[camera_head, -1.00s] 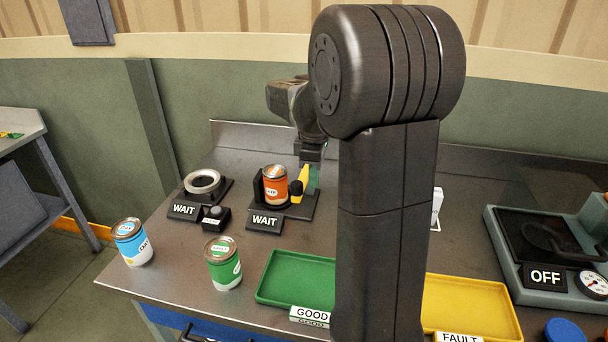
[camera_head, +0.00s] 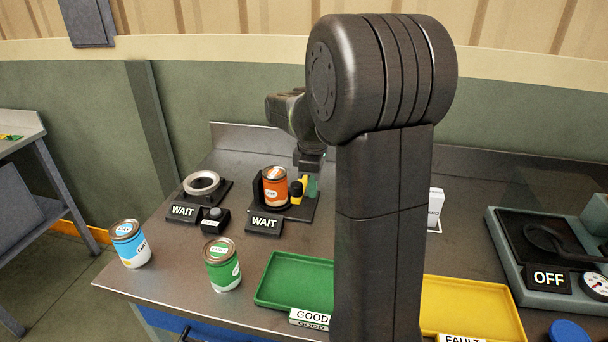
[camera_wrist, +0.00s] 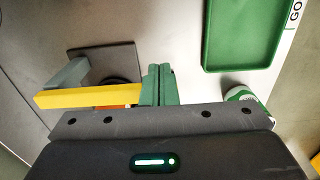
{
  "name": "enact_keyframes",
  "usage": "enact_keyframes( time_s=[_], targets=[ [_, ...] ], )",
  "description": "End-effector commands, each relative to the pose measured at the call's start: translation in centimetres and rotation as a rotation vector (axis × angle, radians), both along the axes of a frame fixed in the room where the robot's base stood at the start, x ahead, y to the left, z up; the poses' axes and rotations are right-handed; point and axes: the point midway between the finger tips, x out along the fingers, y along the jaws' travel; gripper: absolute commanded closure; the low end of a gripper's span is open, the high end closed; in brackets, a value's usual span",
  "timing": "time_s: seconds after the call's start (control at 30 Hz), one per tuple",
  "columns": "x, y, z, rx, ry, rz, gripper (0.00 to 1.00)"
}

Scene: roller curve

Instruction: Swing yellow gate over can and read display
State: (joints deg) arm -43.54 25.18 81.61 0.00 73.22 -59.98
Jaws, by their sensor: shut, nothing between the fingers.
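An orange can (camera_head: 275,188) stands upright on a dark station plate whose display (camera_head: 264,223) reads WAIT. The yellow gate (camera_head: 305,184) is at the can's right side in the head view, largely hidden by my gripper. In the wrist view the yellow gate (camera_wrist: 88,97) is a straight bar reaching left from my green fingers, with a sliver of the orange can (camera_wrist: 118,106) showing beside it. My gripper (camera_wrist: 160,72) has its fingers together and empty, close against the gate's end; I cannot tell whether they touch.
A ring station (camera_head: 202,182) with a WAIT sign and a small button box stand left. A blue can (camera_head: 131,243) and a green can (camera_head: 222,264) stand in front. The green GOOD tray (camera_head: 290,279) and yellow FAULT tray (camera_head: 470,307) lie to the right.

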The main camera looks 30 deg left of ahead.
Motion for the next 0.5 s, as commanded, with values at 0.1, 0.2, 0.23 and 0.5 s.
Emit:
enact_keyframes(
  time_s=[0.1, 0.2, 0.23, 0.5],
  targets=[
    [-0.1, 0.6, 0.1, 0.0, 0.0, 0.001, 1.0],
    [-0.3, 1.0, 0.1, 0.0, 0.0, 0.0, 1.0],
    [-0.3, 1.2, 0.1, 0.0, 0.0, 0.0, 1.0],
    [-0.7, 2.5, 0.1, -0.001, 0.001, 0.001, 1.0]
  ],
)
